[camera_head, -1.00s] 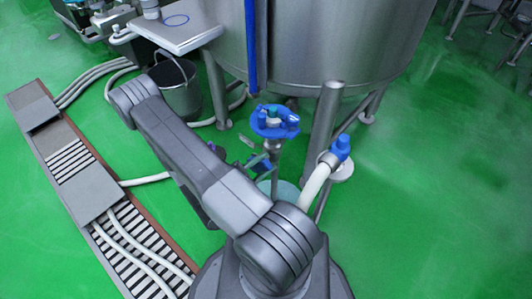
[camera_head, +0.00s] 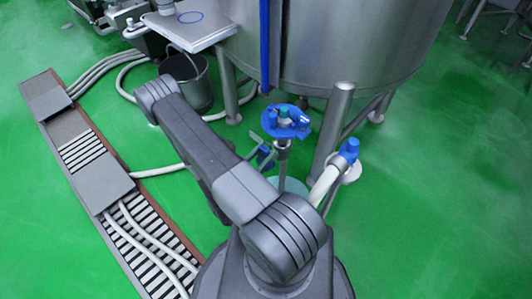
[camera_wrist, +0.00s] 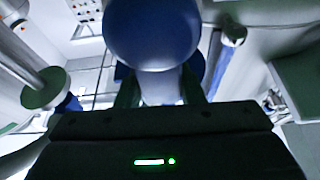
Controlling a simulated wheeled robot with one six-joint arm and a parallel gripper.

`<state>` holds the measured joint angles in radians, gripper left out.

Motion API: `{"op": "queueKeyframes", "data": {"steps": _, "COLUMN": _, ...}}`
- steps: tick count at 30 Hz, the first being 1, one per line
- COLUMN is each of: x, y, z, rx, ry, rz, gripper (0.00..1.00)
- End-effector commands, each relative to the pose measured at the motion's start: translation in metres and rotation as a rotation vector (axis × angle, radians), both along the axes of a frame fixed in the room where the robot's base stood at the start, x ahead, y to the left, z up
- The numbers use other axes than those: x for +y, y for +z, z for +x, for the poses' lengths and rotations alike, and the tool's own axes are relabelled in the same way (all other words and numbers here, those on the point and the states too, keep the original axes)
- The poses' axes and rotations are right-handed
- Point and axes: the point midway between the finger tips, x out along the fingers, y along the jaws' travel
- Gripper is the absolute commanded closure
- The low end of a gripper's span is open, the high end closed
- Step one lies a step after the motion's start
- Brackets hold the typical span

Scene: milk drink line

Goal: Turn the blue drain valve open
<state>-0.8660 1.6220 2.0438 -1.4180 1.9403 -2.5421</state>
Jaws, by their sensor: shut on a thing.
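The blue valve assembly (camera_head: 286,122) stands on a grey stem in front of the steel tank. In the wrist view a large rounded blue part (camera_wrist: 152,35), which I take as the valve's, fills the top middle. My gripper (camera_wrist: 160,92) has a dark finger on each side of the paler piece below this blue part and is shut on it. In the head view my arm hides most of the gripper; a smaller blue piece (camera_head: 265,156) shows beside the arm, below the valve top. The valve's exact angle cannot be told.
The steel tank (camera_head: 350,45) and its leg (camera_head: 334,130) stand close behind and right. A white hose with a blue fitting (camera_head: 348,150) is to the right. A bucket (camera_head: 188,82) and a floor drain channel (camera_head: 100,180) lie left. The green floor at right is clear.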

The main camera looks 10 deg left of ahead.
Motion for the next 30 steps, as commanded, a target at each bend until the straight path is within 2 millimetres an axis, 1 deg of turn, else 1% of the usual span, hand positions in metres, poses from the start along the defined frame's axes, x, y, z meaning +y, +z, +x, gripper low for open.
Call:
{"op": "queueKeyframes", "data": {"steps": 6, "x": 0.0014, "y": -0.0015, "z": 0.001, "rx": 0.028, "ry": 0.001, "rz": -0.032, "gripper": 1.0}}
{"op": "queueKeyframes", "data": {"steps": 19, "x": 0.0023, "y": -0.0016, "z": 0.0014, "rx": 0.032, "ry": 0.002, "rz": -0.038, "gripper": 1.0}}
{"op": "queueKeyframes", "data": {"steps": 20, "x": 0.0024, "y": -0.0016, "z": 0.0014, "rx": 0.032, "ry": 0.003, "rz": -0.039, "gripper": 0.59}}
{"op": "queueKeyframes", "data": {"steps": 22, "x": 0.0023, "y": -0.0015, "z": 0.0014, "rx": 0.031, "ry": 0.003, "rz": -0.038, "gripper": 0.46}}
{"op": "queueKeyframes", "data": {"steps": 23, "x": 0.0023, "y": -0.0014, "z": 0.0014, "rx": 0.031, "ry": 0.003, "rz": -0.038, "gripper": 0.44}}
{"op": "queueKeyframes", "data": {"steps": 30, "x": 0.0021, "y": -0.0009, "z": 0.0013, "rx": 0.029, "ry": 0.001, "rz": -0.037, "gripper": 0.44}}
